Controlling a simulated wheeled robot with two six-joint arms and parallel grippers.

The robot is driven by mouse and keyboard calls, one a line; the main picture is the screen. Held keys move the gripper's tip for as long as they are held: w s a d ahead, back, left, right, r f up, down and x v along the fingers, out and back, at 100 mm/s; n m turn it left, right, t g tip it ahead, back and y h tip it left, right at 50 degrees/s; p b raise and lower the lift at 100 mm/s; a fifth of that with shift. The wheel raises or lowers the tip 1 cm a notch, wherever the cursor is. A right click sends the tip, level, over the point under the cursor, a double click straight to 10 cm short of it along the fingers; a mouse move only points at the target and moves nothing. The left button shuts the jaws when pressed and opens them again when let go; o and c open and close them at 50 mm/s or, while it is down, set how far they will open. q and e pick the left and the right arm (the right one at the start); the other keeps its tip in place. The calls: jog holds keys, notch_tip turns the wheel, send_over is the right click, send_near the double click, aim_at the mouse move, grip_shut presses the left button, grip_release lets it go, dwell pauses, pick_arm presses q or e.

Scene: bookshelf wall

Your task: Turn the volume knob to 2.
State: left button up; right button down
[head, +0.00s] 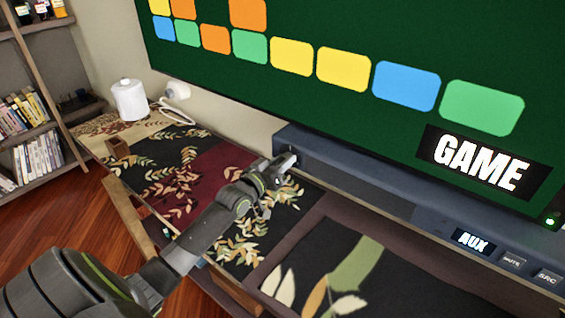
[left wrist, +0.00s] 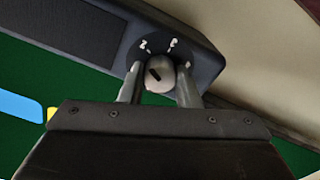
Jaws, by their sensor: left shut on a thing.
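The volume knob (left wrist: 166,66) is a small round grey knob on a dark dial face at the end of the soundbar (head: 350,182). A short dark mark on the knob slants toward the upper left. White dial marks, one looking like a 2, show above the knob, and the mark's exact setting is unclear. My left gripper (head: 284,163) is at the left end of the soundbar, with one finger on each side of the knob, shut on it. In the left wrist view, my left gripper (left wrist: 160,82) hides the lower dial. My right gripper is out of view.
A large green screen (head: 330,30) stands above the soundbar, with "GAME" on it. An AUX display (head: 471,242) and buttons are at the bar's right. A cabinet with a leaf-patterned top (head: 205,165) lies below. A white canister (head: 129,100) stands at the back left.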

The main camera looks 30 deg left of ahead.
pick_arm(q)
jog(key=shift+f, duration=0.1)
jog(key=o, duration=1)
jog(key=shift+s, duration=0.1)
jog(key=s+p, duration=0.2)
jog(key=s, duration=0.3)
jog(key=s+a+p, duration=0.1)
jog(key=s+p, duration=0.1)
jog(key=s, duration=0.4)
jog(key=s+p, duration=0.3)
jog(key=s, duration=0.3)
jog(key=shift+s+a, duration=0.1)
jog(key=shift+a, duration=0.05)
